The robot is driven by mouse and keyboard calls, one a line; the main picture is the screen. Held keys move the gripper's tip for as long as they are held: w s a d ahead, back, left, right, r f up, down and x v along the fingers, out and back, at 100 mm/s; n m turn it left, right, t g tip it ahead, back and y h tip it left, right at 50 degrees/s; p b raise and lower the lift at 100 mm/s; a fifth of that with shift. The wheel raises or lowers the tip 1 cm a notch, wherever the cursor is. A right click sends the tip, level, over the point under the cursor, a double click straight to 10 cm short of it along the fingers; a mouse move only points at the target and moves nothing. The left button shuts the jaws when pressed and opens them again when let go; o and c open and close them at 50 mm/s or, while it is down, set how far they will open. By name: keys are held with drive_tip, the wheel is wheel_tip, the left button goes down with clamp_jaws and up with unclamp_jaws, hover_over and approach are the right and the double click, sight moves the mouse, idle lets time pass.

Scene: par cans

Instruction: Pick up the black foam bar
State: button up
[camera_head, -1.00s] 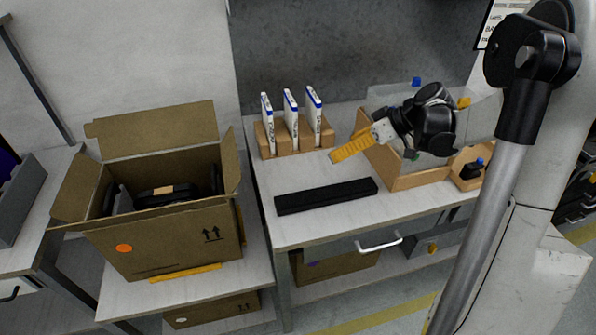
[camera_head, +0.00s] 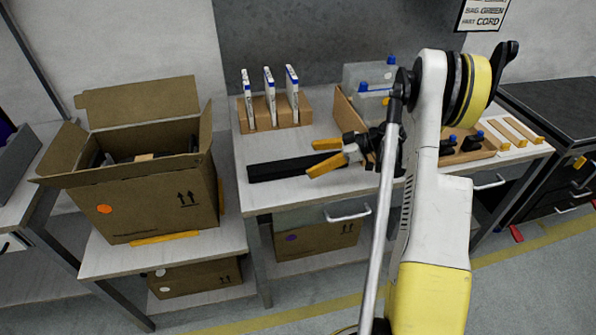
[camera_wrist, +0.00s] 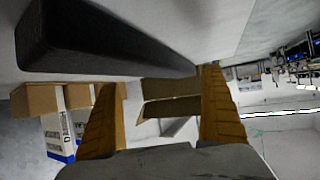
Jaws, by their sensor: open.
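The black foam bar (camera_head: 280,168) lies flat on the grey-white workbench (camera_head: 262,200), near its front left. In the wrist view the bar (camera_wrist: 95,45) runs across the upper left, beyond the fingertips. My gripper (camera_head: 318,157) has two yellow fingers, spread apart and empty. It is at the right end of the bar, with its fingers pointing left; in the head view they overlap the bar's right part. In the wrist view my gripper (camera_wrist: 165,95) shows a gap between the fingers with no bar in it. I cannot tell whether a finger touches the bar.
A wooden rack (camera_head: 262,112) with several white upright boxes stands behind the bar. A wooden bin (camera_head: 345,115) holding grey containers is behind my gripper. An open cardboard box (camera_head: 140,205) stands on a lower table at left. A drawer handle (camera_head: 348,215) sticks out below the bench front.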

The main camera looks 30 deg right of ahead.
sight(301, 163)
drive_tip(key=b+x, duration=0.2)
drive_tip(key=x, duration=0.3)
drive_tip(key=shift+w+a+f, duration=0.1)
drive_tip(key=shift+w+a, duration=0.05)
drive_tip(key=shift+a, duration=0.15)
drive_tip(key=c, duration=1.3)
